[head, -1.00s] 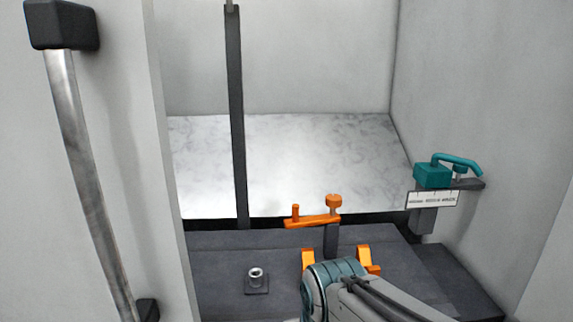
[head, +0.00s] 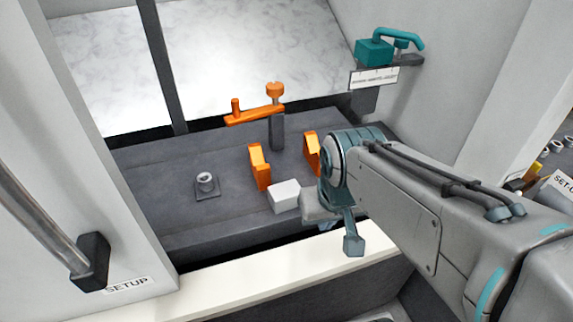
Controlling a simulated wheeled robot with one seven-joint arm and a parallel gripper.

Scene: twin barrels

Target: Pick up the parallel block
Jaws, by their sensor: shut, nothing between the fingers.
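A pale grey block (head: 284,196) sits on the dark machine bed, just in front of the orange jaws; it looks like the parallel block, though I cannot be sure. My gripper (head: 325,217) is at the end of my arm, right of the pale block and close to it. Whether they touch is not clear. My gripper is shut with nothing held, and my wrist partly hides its fingers.
Two upright orange jaws (head: 260,167) stand behind the block. An orange clamp arm (head: 254,115) is on a dark post behind them. A teal handle unit (head: 375,51) is on the right wall. A pale ledge (head: 230,287) runs in front.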

